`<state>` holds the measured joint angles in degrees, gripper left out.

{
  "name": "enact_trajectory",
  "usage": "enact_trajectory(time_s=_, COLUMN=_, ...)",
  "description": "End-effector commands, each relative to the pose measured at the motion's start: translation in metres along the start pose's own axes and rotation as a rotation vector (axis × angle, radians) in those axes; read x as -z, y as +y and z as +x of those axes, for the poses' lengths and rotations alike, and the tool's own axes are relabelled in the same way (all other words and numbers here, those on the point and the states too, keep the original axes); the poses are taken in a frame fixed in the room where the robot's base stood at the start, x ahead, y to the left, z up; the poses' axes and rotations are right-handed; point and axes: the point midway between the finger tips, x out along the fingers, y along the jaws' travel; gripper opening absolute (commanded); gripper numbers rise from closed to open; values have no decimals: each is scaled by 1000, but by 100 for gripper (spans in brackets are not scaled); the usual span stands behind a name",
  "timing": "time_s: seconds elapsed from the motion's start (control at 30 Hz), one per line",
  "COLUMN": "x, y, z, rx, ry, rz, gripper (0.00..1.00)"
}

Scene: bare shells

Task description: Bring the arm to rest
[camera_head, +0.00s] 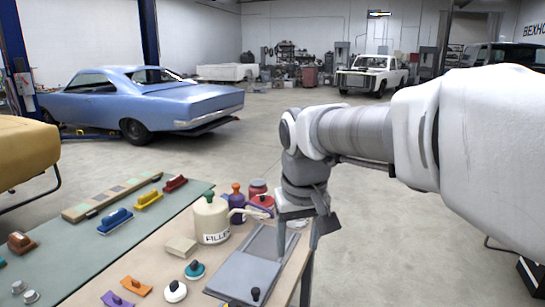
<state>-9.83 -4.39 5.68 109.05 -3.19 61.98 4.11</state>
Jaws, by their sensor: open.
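My arm reaches in from the right edge in the head view, with a thick white sleeve and a grey forearm. It bends down at a grey wrist joint. My gripper (303,214) hangs below the wrist at the right end of the workbench (148,244), pointing down. It is open, and I see nothing held in it. Its fingertips are hard to make out against the bench edge and the grey panel (246,274) below. I cannot tell whether it touches anything.
Close left of my gripper stand a cream filler can (211,222), a purple bottle (236,195) and a red tin (262,203). Sanding blocks (115,221) and small pucks (175,291) lie farther left. Open concrete floor (400,245) lies right of the bench. A blue car (150,100) stands behind.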

Motion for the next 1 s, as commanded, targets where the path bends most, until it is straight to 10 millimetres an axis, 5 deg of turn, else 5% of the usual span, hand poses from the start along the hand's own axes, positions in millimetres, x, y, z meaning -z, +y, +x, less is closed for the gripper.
enact_trajectory(time_s=0.23, x=-72, y=35, z=-22, rx=-20, ry=100, rz=89, gripper=62)
enact_trajectory(time_s=0.53, x=-151, y=56, z=-19, rx=-33, ry=211, rz=185, gripper=62)
enact_trajectory(time_s=0.7, x=-173, y=58, z=-12, rx=-35, ry=243, rz=212, gripper=62)
enact_trajectory(time_s=1.0, x=-178, y=59, z=-10, rx=-35, ry=250, rz=218, gripper=62)
